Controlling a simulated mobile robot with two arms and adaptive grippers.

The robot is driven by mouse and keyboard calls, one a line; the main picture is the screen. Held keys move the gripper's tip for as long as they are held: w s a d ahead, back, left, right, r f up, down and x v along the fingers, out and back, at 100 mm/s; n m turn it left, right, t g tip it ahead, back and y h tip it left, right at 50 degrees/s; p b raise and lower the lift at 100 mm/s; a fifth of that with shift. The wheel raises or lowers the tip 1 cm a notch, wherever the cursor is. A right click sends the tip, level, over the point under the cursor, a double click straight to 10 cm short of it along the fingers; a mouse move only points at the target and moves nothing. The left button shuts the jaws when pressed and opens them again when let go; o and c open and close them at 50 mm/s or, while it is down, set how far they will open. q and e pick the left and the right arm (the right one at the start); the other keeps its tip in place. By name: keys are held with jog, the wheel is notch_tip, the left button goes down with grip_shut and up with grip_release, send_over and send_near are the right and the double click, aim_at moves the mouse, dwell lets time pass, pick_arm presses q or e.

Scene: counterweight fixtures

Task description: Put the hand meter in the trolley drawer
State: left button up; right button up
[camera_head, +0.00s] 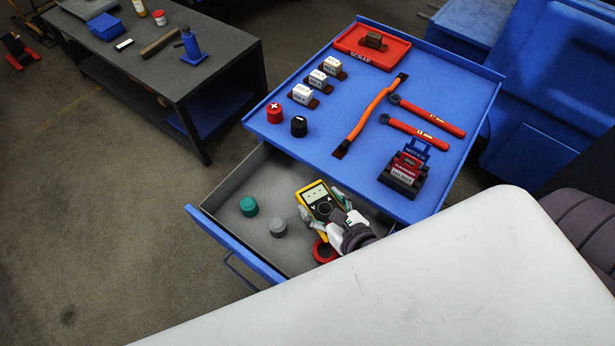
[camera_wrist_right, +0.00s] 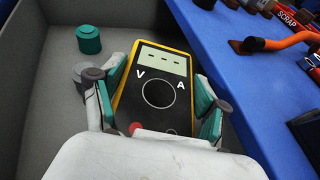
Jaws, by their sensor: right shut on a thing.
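The yellow and black hand meter (camera_head: 317,199) is over the open trolley drawer (camera_head: 224,192), its display facing up. My right gripper (camera_head: 325,215) is shut on the meter, one finger on each side. The meter also shows in the right wrist view (camera_wrist_right: 158,92) between the teal finger pads (camera_wrist_right: 160,98). I cannot tell whether the meter touches the drawer floor. The drawer is pulled out from the blue trolley (camera_head: 440,88). My left gripper is not in view.
In the drawer are a green knob (camera_head: 249,206), a grey knob (camera_head: 278,228) and a red ring (camera_head: 323,252). The trolley top holds a red scrap tray (camera_head: 345,45), several labelled blocks, an orange strap (camera_head: 372,112), two red wrenches and a lockout box (camera_head: 403,177). A dark workbench (camera_head: 205,75) stands at left.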

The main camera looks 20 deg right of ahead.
send_over(296, 187)
jog(key=s, duration=0.3)
jog(key=f, duration=0.4)
jog(key=shift+w+d+f, duration=0.1)
jog(key=shift+d+f, duration=0.05)
jog(key=shift+d, duration=0.05)
jog(key=w+f, duration=0.2)
jog(key=w, duration=0.1)
jog(key=shift+a+f+b, duration=0.15)
jog(key=shift+a+b, duration=0.05)
jog(key=shift+b, duration=0.1)
jog(key=shift+s, duration=0.1)
jog(key=shift+f, duration=0.1)
jog(key=o, duration=1.4)
